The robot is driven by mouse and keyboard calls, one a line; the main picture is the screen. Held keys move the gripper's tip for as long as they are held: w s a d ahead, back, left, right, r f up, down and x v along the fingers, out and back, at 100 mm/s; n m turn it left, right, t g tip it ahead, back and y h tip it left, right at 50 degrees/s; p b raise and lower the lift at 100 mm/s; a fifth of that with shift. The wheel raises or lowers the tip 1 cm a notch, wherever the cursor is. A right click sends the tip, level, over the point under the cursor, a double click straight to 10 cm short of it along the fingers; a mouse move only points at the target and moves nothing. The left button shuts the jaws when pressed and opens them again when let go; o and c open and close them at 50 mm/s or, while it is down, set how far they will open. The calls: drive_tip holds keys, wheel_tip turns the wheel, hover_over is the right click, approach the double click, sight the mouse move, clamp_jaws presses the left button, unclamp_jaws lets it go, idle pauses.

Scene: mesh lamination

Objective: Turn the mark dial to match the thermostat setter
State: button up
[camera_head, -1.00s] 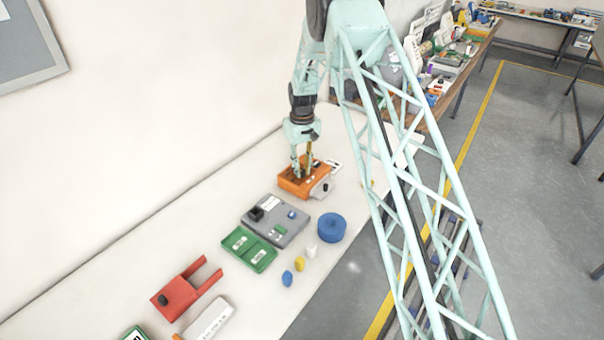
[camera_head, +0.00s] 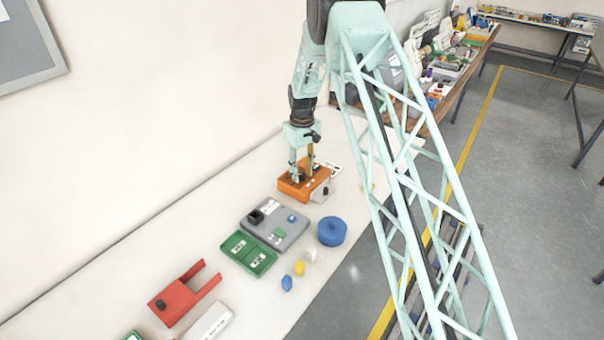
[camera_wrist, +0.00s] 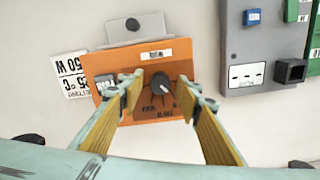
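The orange box (camera_head: 290,190) stands on the white bench below my gripper. In the wrist view its orange face (camera_wrist: 185,60) carries a round dark dial (camera_wrist: 160,85) with a white pointer line, and printed marks beneath it. My gripper (camera_wrist: 160,95) is open, with one finger on each side of the dial; I cannot tell whether either finger touches it. In the head view my gripper (camera_head: 303,177) is over the box and hides the dial. A white card (camera_wrist: 72,75) beside the box reads "50 W" and a partly hidden "5 °C", both upside down.
A grey panel (camera_head: 272,232), a green tray (camera_head: 240,252), a blue round container (camera_head: 332,232) and a red forked block (camera_head: 178,302) lie nearer along the bench. Small blue, yellow and white pieces (camera_head: 299,268) stand near its front edge. The grey panel (camera_wrist: 240,45) is right of the box in the wrist view.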

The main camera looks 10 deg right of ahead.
sight(302, 174)
drive_tip(key=shift+r, duration=0.15)
wheel_tip(302, 174, up, 12)
idle(1.0)
idle(0.4)
